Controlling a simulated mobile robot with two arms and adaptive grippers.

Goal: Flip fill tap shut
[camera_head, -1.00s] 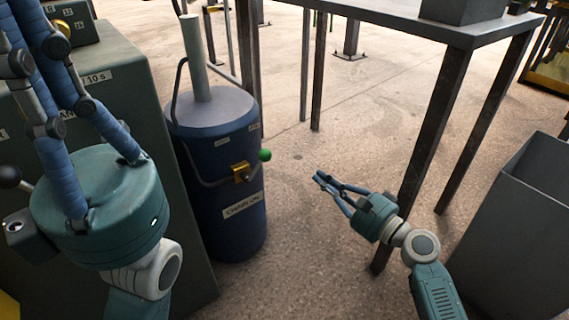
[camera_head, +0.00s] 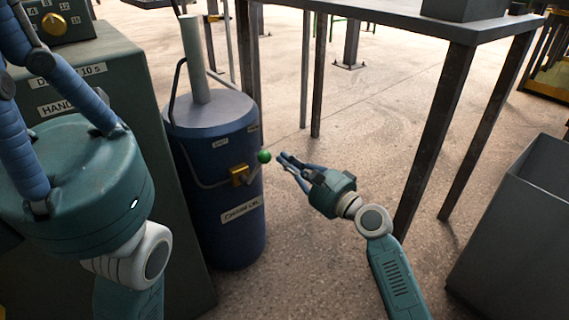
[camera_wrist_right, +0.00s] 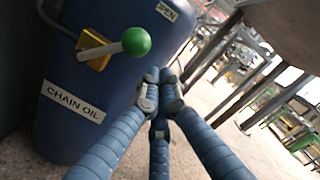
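The fill tap has a brass body (camera_head: 239,174) on the front of a blue drum (camera_head: 232,225) labelled chain oil. Its pale lever ends in a green ball (camera_head: 264,156) and sticks out to the right of the drum. In the right wrist view the green ball (camera_wrist_right: 136,41) and brass body (camera_wrist_right: 92,45) show clearly, below an "OPEN" label. My right gripper (camera_head: 284,160) is just right of the ball, apparently apart from it; its fingertips (camera_wrist_right: 158,82) are together and empty. My left gripper (camera_head: 75,185) is large at the left, its fingertips out of frame.
A green-grey cabinet (camera_head: 105,75) with labels and a dial stands left of the drum. A dark metal table (camera_head: 375,14) with legs stands behind, at the right. An open grey bin (camera_head: 520,230) is at the lower right.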

